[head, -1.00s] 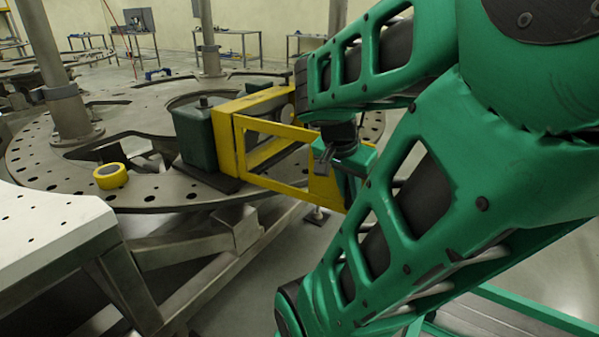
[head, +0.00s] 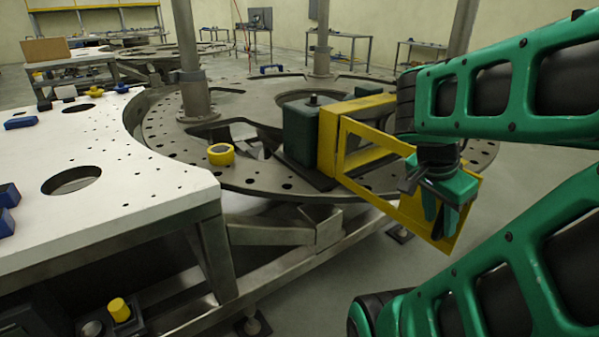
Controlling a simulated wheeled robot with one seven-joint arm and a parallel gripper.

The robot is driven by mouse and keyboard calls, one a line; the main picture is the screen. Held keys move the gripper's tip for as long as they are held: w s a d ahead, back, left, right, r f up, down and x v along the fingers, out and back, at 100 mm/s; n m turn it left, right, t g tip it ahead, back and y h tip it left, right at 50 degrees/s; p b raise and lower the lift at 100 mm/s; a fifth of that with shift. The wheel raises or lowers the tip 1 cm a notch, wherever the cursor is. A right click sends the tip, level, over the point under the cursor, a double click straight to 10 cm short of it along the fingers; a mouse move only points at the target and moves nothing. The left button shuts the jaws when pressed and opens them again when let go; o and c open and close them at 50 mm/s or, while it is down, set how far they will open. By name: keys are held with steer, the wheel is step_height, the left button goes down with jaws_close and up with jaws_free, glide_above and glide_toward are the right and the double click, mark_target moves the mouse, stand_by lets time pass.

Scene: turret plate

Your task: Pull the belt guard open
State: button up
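The belt guard (head: 375,185) is a yellow open frame with a solid plate at its right end. It stands out at an angle from a yellow housing (head: 328,140) beside a dark green motor-like block (head: 300,133) on the round turret plate (head: 262,203). A gap shows between the guard frame and the yellow bar behind it. My gripper (head: 440,222) points downward at the guard's right end. Its two green fingers look apart, with yellow guard surface around them. I cannot tell whether they touch the guard.
A white perforated table (head: 125,175) with blue parts stands at the left. A yellow roll (head: 221,154) lies on the turret plate. Steel posts (head: 190,70) rise from the plate. Floor (head: 345,275) is clear below the guard. My green arm fills the right side.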

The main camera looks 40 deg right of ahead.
steer(key=shift+s, duration=0.1)
steer(key=v, duration=1)
steer(key=shift+a+r, duration=0.25)
steer(key=shift+r, duration=0.05)
steer(key=w+a+f+n+t+y, duration=0.1)
steer(key=w+a+f+n+y, duration=0.3)
steer(key=a+f+n, duration=0.6)
step_height(320, 180, down, 3)
steer(key=w+n, duration=0.2)
steer(key=n, duration=0.2)
steer(key=shift+w+a+y, duration=0.2)
steer(key=shift+w+y, duration=0.1)
steer(key=shift+w, duration=0.05)
steer(key=shift+r, duration=0.15)
steer(key=shift+w+f, duration=0.25)
steer(key=shift+w, duration=0.35)
